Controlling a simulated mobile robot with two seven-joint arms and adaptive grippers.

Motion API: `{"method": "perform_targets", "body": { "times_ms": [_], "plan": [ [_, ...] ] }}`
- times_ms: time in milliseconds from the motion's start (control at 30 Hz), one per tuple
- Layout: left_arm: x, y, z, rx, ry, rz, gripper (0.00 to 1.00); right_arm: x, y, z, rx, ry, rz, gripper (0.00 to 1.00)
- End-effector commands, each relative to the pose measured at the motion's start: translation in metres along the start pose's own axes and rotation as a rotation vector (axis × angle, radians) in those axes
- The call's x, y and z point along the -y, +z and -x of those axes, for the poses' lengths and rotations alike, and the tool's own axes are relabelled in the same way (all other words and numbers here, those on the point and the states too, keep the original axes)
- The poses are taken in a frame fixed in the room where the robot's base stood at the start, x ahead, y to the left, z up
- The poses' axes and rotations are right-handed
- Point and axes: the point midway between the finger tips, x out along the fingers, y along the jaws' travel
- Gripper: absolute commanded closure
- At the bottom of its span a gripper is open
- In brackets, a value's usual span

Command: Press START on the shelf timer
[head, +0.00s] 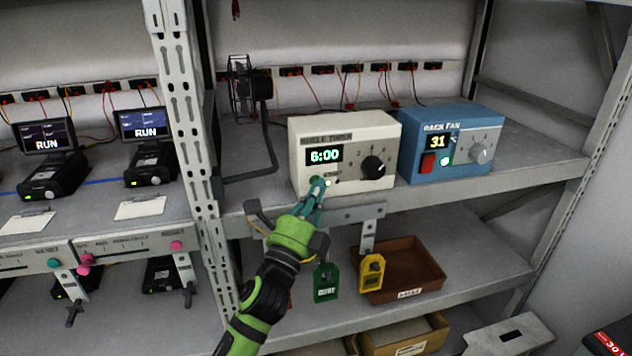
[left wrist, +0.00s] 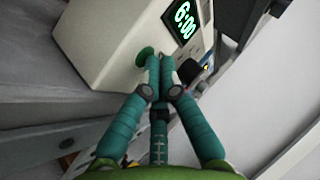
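The shelf timer (head: 345,128) is a cream box on the upper shelf. Its display reads 6:00, and a black dial (head: 373,167) is at its right. A small pale light shows low on its front. My left gripper (head: 317,188) has its teal fingers together at the lower left of the timer's front. In the left wrist view, the fingertips (left wrist: 153,62) are beside a round green button (left wrist: 146,53) on the timer (left wrist: 115,50); I cannot tell whether they touch it. The fingers partly cover the button. My right gripper is not in view.
A blue rack fan box (head: 450,140) reading 31 stands right of the timer. A rack upright (head: 190,120) and a black fan (head: 248,85) are to the left.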

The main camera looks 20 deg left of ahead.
Motion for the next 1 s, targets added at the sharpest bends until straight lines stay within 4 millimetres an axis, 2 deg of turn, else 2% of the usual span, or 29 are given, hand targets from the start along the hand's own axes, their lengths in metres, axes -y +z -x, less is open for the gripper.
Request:
{"method": "perform_targets", "body": {
  "times_ms": [1000],
  "plan": [
    [0.011, -0.010, 0.014, 0.000, 0.000, 0.001, 1.00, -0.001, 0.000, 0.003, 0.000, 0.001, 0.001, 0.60]
  ]
}}
